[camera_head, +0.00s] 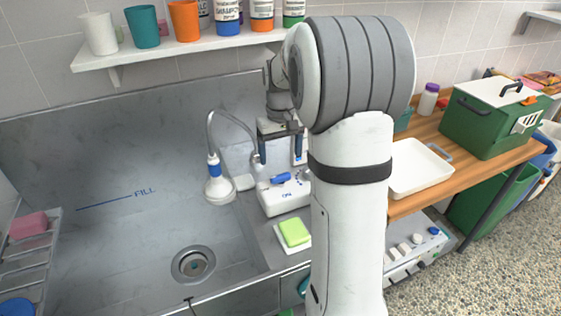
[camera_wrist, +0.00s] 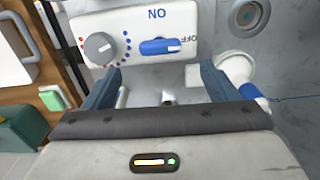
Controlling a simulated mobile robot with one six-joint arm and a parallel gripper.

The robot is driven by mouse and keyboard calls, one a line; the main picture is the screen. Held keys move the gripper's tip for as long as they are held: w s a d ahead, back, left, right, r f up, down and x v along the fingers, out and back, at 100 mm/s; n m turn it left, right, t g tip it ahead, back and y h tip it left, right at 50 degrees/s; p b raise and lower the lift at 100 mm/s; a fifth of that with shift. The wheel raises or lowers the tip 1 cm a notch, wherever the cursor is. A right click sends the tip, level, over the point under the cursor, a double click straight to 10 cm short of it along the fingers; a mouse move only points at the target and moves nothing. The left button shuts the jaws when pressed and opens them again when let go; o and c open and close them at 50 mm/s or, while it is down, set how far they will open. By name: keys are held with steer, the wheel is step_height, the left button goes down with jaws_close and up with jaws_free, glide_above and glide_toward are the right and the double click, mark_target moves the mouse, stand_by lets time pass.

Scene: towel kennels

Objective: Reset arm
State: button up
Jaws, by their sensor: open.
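My arm rises through the middle of the head view and bends over toward the sink. My gripper (camera_head: 281,158) hangs with its fingers apart, above or just in front of a white control box (camera_head: 287,198). In the wrist view my gripper (camera_wrist: 160,88) has its two blue-grey fingers spread, with nothing held between them. The control box also shows there (camera_wrist: 125,18), upside down. It has a grey knob (camera_wrist: 99,48) and a blue switch (camera_wrist: 160,46) beside the words ON and OFF. The switch lies toward the ON side in the head view. My arm hides part of the counter.
A steel sink (camera_head: 130,205) with a drain is at left. A shower head (camera_head: 219,188) on a hose and a green sponge (camera_head: 294,232) are close by. A shelf (camera_head: 170,48) of cups and bottles is above. A white tray (camera_head: 418,168) and green box (camera_head: 490,118) stand right.

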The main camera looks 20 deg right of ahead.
steer(key=shift+r, duration=0.15)
stand_by(0.3)
steer(key=shift+s+a+r, duration=0.1)
steer(key=shift+s+a, duration=0.05)
steer(key=s+a+r+t, duration=0.1)
steer(key=s+a, duration=0.4)
steer(key=s, duration=0.6)
steer(key=s+a+r+t, duration=0.1)
steer(key=s+a, duration=0.4)
steer(key=s, duration=0.7)
steer(key=shift+a+t, duration=0.35)
steer(key=shift+t, duration=0.15)
